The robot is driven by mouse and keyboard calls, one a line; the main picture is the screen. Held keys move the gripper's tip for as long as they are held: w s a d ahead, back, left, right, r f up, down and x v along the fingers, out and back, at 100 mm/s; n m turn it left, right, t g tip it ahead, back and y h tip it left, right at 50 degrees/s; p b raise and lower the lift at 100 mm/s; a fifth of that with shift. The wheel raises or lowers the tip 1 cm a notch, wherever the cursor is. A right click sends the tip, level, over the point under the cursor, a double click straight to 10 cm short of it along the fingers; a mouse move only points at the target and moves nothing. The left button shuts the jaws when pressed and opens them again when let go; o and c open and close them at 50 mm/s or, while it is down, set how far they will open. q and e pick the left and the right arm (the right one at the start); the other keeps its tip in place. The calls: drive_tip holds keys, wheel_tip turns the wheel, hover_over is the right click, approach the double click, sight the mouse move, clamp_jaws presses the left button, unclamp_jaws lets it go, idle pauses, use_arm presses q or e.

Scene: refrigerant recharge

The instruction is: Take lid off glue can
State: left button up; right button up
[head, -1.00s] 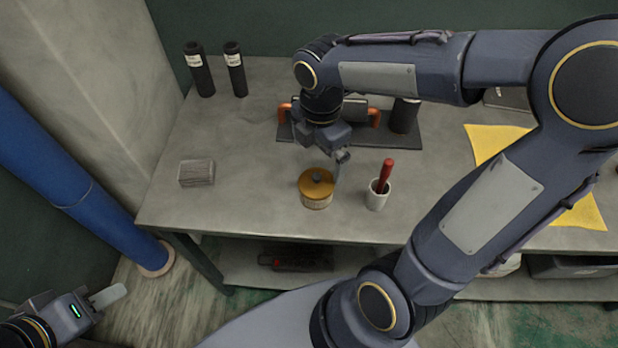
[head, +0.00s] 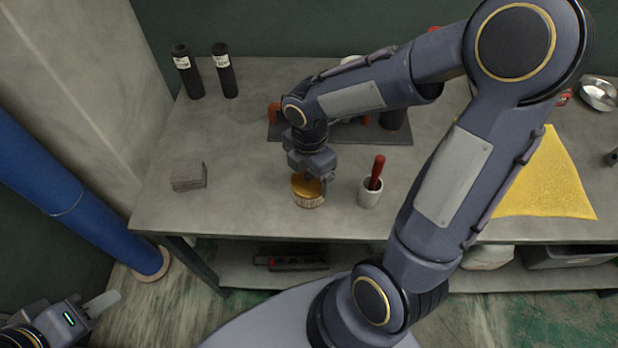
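The glue can (head: 308,201) stands upright near the front edge of the workbench, with a cream, marked side. Its golden-yellow lid (head: 301,184) sits on top of it. My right gripper (head: 318,186) points down over the lid and hides its knob and right part. One finger shows at the lid's right side; I cannot tell whether the fingers touch or grip the knob. My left gripper (head: 104,302) is at the lower left, off the bench and away from the can. Its pale fingertips overlap, so its opening is unclear.
A grey block (head: 188,176) lies to the left. Two black bottles (head: 224,75) stand at the back left. A yellow cloth (head: 545,180) lies at the right.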

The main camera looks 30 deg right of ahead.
drive_tip(key=c, duration=0.7)
drive_tip(key=shift+r, duration=0.1)
